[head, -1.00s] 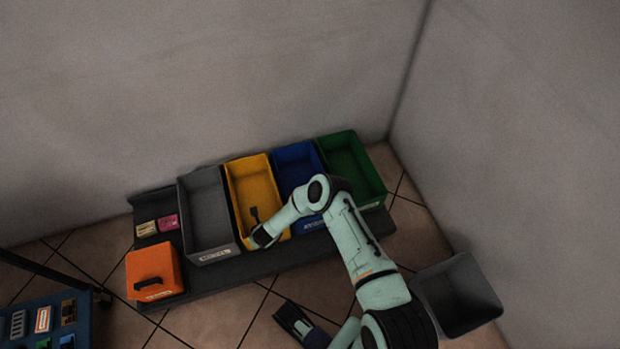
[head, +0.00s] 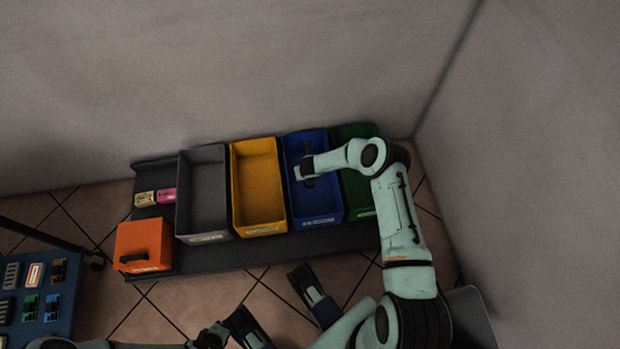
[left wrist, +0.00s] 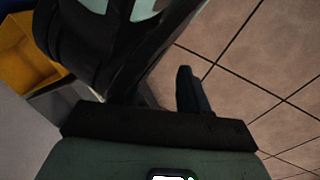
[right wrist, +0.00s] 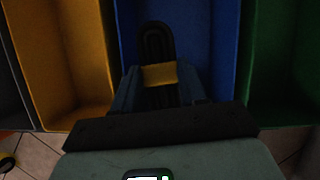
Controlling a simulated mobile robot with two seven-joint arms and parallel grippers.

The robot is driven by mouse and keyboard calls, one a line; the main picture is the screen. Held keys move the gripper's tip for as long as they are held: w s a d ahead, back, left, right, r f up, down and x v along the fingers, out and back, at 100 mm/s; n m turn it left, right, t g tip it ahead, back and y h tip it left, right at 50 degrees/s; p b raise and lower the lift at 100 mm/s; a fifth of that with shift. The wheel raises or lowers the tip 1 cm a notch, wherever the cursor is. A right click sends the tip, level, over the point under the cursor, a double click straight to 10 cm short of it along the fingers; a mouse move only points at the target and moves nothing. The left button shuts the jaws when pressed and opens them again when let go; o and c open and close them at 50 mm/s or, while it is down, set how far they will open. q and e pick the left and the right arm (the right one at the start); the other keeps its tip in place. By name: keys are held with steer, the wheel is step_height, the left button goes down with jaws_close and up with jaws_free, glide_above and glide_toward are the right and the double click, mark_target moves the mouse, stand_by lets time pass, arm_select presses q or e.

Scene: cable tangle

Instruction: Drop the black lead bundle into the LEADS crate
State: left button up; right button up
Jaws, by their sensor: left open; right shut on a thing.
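My right gripper (head: 308,171) is shut on the black lead bundle (right wrist: 157,50), a looped dark bundle with a yellow band. It hangs over the blue crate (head: 323,219), with blue walls around it in the right wrist view. I cannot read the crate labels, so I cannot tell by text which is LEADS. My left gripper (left wrist: 158,92) is open and empty, low over the floor in front of the crates; one dark finger shows clearly in its wrist view.
A grey crate (head: 207,237) and a yellow crate (head: 258,230) stand left of the blue one, a green crate (head: 354,130) right. An orange box (head: 145,240) and small cartons (head: 155,197) sit at the left. A blue panel (head: 55,320) is lower left. Walls close the back and right.

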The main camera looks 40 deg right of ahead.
steer(key=w+d+r+m+b, duration=0.1)
steer(key=w+d+r+b, duration=0.15)
steer(key=d, duration=0.35)
arm_select(q)
steer(key=s+a+f+g+b, duration=0.1)
steer(key=s+f+g+b, duration=0.2)
steer(key=s+f, duration=0.4)
steer(key=shift+s+a+f, duration=0.25)
steer(key=shift+a+f, duration=0.1)
steer(key=shift+f, duration=0.35)
arm_select(e)
steer(key=shift+m+h, duration=0.3)
steer(key=shift+s+x, duration=0.2)
steer(key=shift+x, duration=0.95)
steer(key=shift+s+x, duration=0.2)
steer(key=shift+x, duration=1)
steer(key=shift+a+f, duration=0.1)
steer(key=shift+f, duration=0.05)
steer(key=o, duration=1.2)
arm_select(q)
steer(key=w+d+r+t+p, duration=0.1)
steer(key=w+r+t+p, duration=0.3)
steer(key=w+r, duration=0.3)
steer(key=w+p, duration=0.1)
steer(key=w, duration=0.2)
steer(key=shift+w+d, duration=0.25)
arm_select(e)
steer(key=v, duration=1.3)
steer(key=shift+w+r, duration=0.15)
steer(key=shift+r, duration=0.1)
